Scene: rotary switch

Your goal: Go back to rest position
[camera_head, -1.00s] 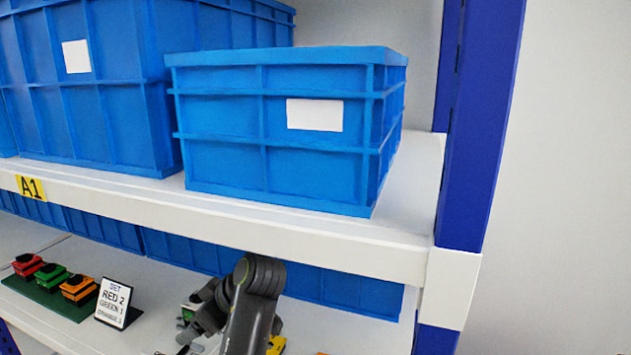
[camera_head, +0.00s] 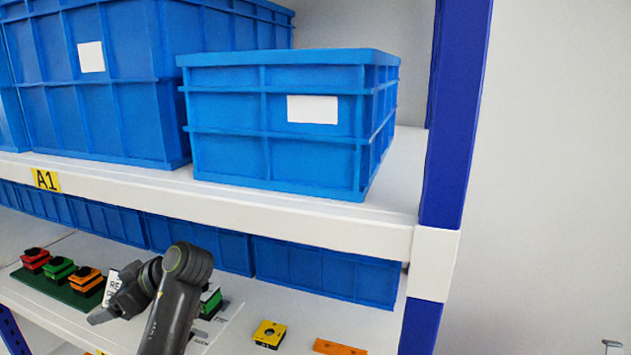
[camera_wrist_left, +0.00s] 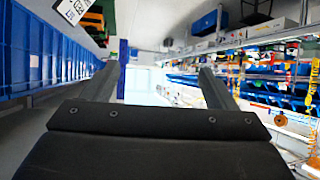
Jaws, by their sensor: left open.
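My left arm rises from the bottom of the head view, and its gripper (camera_head: 103,314) points left above the lower shelf, in front of the sign (camera_head: 113,287). In the left wrist view the two fingers (camera_wrist_left: 157,85) are wide apart with nothing between them. Red (camera_head: 36,260), green (camera_head: 57,270) and orange (camera_head: 86,280) rotary switches sit on a dark green base at the left. Another green switch (camera_head: 211,299) is partly hidden behind my arm. My right gripper is not in view.
Blue crates (camera_head: 285,130) stand on the upper shelf, with more blue crates (camera_head: 325,271) behind the lower shelf. A yellow block (camera_head: 269,333) and an orange piece (camera_head: 340,347) lie to the right of my arm. A blue post (camera_head: 455,120) bounds the shelf on the right.

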